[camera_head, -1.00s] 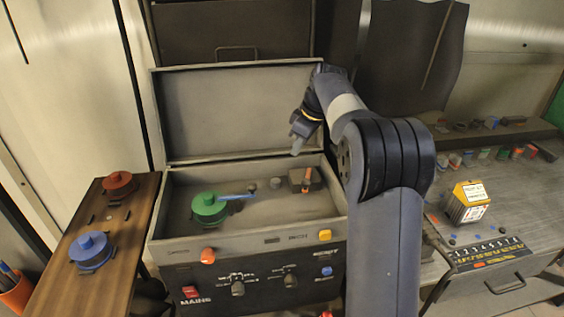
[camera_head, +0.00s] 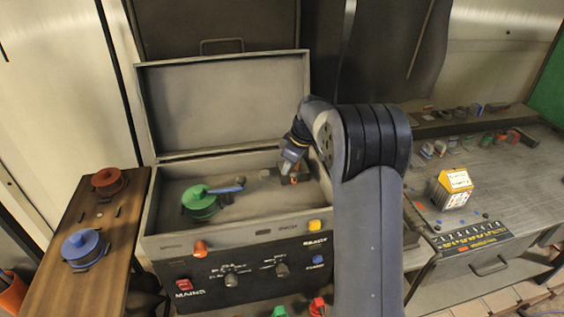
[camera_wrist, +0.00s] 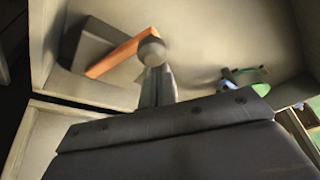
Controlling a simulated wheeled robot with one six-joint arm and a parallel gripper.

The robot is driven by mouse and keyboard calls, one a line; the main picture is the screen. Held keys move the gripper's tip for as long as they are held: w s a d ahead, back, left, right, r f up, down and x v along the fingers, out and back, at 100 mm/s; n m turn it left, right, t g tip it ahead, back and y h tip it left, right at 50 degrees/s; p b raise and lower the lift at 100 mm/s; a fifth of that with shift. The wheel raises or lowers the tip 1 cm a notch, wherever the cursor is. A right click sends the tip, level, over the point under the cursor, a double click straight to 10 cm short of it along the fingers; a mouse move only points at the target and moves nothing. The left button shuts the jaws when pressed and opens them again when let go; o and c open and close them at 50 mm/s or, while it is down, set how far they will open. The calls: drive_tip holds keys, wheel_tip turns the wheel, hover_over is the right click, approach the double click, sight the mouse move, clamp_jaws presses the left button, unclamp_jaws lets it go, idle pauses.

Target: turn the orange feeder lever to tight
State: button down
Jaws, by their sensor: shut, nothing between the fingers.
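The orange feeder lever (camera_head: 295,178) is on a dark grey block inside the open grey case, at its right end. In the wrist view the lever (camera_wrist: 120,54) is an orange bar lying slantwise across the grey block (camera_wrist: 98,45). My gripper (camera_head: 287,168) is shut and empty, down in the case right beside the lever. In the wrist view its fingers (camera_wrist: 158,88) point at a round grey knob (camera_wrist: 152,50) by the lever's upper end. I cannot tell whether they touch it. My gripper partly hides the block in the head view.
A green spool (camera_head: 201,204) with a blue arm (camera_head: 228,188) sits in the case's left half. The open lid (camera_head: 225,100) stands behind. Red (camera_head: 108,182) and blue (camera_head: 82,246) spools lie on the side shelf. A yellow box (camera_head: 450,187) stands on the right bench.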

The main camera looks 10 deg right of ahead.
sight(298, 172)
idle(0.3)
drive_tip(key=shift+s+d+n+g, duration=0.25)
drive_tip(key=shift+d+n, duration=0.2)
drive_tip(key=shift+n, duration=0.15)
drive_tip(key=shift+s+d+n+g, duration=0.2)
drive_tip(key=shift+d+n, duration=0.2)
drive_tip(key=shift+n, duration=0.2)
drive_tip(key=shift+s+d+n+y+b, duration=0.3)
drive_tip(key=shift+d+b, duration=0.15)
drive_tip(key=shift+d, duration=0.2)
drive_tip(key=shift+w+r, duration=0.1)
drive_tip(key=shift+r, duration=0.05)
drive_tip(key=v, duration=1)
drive_tip(key=shift+r, duration=0.3)
drive_tip(key=shift+d, duration=0.1)
